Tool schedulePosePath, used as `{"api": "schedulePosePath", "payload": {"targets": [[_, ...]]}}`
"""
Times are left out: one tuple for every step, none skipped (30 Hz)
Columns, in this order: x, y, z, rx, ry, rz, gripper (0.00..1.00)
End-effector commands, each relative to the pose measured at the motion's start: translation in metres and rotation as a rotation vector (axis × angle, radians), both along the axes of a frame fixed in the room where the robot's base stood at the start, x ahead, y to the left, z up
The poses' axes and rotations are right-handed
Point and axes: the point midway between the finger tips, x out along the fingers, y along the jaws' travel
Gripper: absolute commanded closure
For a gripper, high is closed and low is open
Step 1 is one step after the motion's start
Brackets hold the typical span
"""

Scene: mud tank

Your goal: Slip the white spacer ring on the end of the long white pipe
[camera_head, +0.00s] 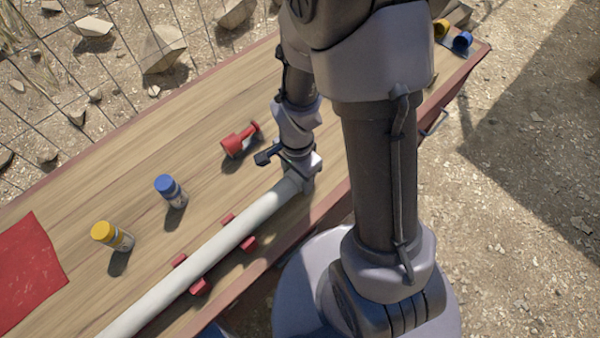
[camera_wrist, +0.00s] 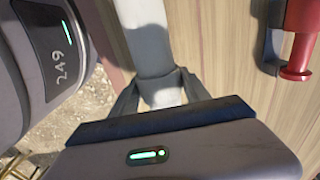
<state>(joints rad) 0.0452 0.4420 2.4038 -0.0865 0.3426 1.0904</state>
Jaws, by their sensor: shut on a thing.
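The long white pipe (camera_head: 215,250) lies along the front of the wooden table, held in red supports. Its far end runs up to my gripper (camera_head: 303,177). In the wrist view, the pipe (camera_wrist: 145,35) comes down from the top to my gripper (camera_wrist: 158,90), whose dark fingers are closed around a pale piece, the white spacer ring (camera_wrist: 165,98), in line with the pipe's end. The fingers hide most of the ring. I cannot tell whether it is around the pipe or only against its end. The ring is not distinguishable in the head view.
A red fitting (camera_head: 240,140) lies just left of my gripper; it also shows in the wrist view (camera_wrist: 298,45). A blue-capped jar (camera_head: 170,190), a yellow-capped jar (camera_head: 112,236) and a red cloth (camera_head: 28,268) are farther left. Blue and yellow items (camera_head: 461,41) sit at the table's far end.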

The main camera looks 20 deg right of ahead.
Motion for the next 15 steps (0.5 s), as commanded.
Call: {"api": "schedulePosePath", "payload": {"targets": [[-0.0005, 0.0014, -0.0004, 0.0, 0.0, 0.0, 0.72], [-0.0009, 0.0022, -0.0004, 0.0, 0.0, 0.0, 0.72], [-0.0013, 0.0033, -0.0003, 0.0, 0.0, 0.0, 0.72], [-0.0016, 0.0041, -0.0003, 0.0, 0.0, -0.001, 0.72], [-0.0019, 0.005, -0.0003, 0.0, 0.0, 0.0, 0.72], [-0.0023, 0.0062, -0.0003, 0.0, 0.0, 0.0, 0.72], [-0.0026, 0.007, -0.0002, 0.0, -0.001, 0.0, 0.72], [-0.0027, 0.0078, -0.0002, 0.0, -0.001, 0.001, 0.72], [-0.0031, 0.0088, -0.0001, 0.0, -0.001, 0.001, 0.72], [-0.0031, 0.0088, 0.0001, 0.0, -0.001, 0.0, 0.42], [-0.003, 0.0086, 0.0002, 0.0, -0.001, 0.0, 0.36], [-0.0031, 0.0086, 0.0002, 0.0, -0.001, 0.0, 0.28], [-0.0031, 0.0086, 0.0002, 0.0, -0.001, 0.0, 0.22], [-0.0031, 0.0085, 0.0002, 0.0, -0.001, 0.0, 0.2], [-0.0031, 0.0085, 0.0002, 0.0, -0.001, 0.0, 0.2]]}}
